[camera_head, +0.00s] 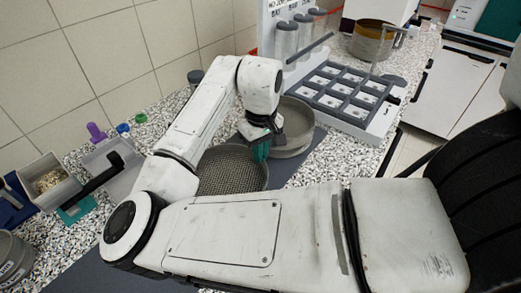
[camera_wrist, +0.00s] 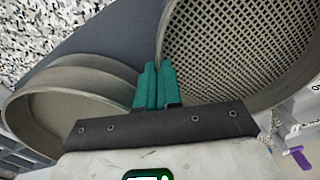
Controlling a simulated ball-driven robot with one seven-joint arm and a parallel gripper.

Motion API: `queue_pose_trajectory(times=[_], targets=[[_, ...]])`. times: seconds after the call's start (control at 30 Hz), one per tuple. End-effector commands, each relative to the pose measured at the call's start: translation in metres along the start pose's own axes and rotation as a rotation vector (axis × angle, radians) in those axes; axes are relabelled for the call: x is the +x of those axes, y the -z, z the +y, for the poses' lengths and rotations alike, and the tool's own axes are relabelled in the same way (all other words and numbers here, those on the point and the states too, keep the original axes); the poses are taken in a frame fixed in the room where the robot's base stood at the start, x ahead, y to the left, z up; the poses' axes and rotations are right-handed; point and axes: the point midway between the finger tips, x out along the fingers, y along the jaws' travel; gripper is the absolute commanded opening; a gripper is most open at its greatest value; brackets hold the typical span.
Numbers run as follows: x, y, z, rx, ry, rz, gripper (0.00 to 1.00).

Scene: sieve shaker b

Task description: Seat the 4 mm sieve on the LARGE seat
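A round metal sieve (camera_head: 232,170) with a coarse mesh shows in the head view, left of my gripper; its mesh (camera_wrist: 245,40) fills the upper right of the wrist view. No size mark on it is readable. My gripper (camera_head: 261,150) has its teal fingers (camera_wrist: 156,86) close together on the sieve's near wall, which runs in between them. Whether the sieve is lifted or resting I cannot tell. Just right of it stands a round grey stacked vessel (camera_head: 293,124), smooth inside, also at the left of the wrist view (camera_wrist: 75,103). No seat is clearly identifiable.
A dark mat (camera_head: 309,152) lies under the vessel. A compartment tray (camera_head: 345,95) stands behind right. Farther back is another round vessel (camera_head: 372,42).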

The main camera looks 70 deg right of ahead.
Motion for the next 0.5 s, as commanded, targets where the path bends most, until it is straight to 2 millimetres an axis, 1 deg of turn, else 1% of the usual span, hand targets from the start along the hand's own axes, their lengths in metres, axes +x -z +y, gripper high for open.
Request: queue_pose_trajectory(times=[0.03, 0.07, 0.1, 0.37, 0.5], targets=[[-0.0004, 0.0001, -0.0002, 0.0, 0.0, 0.0, 0.0], [-0.0004, 0.0001, -0.0002, 0.0, 0.0, 0.0, 0.06], [-0.0005, 0.0001, -0.0001, 0.0, 0.0, 0.0, 0.1], [-0.0003, 0.0, 0.0, 0.001, 0.0, 0.0, 0.35], [-0.0002, 0.0, 0.0, 0.001, 0.0, 0.0, 0.35]])
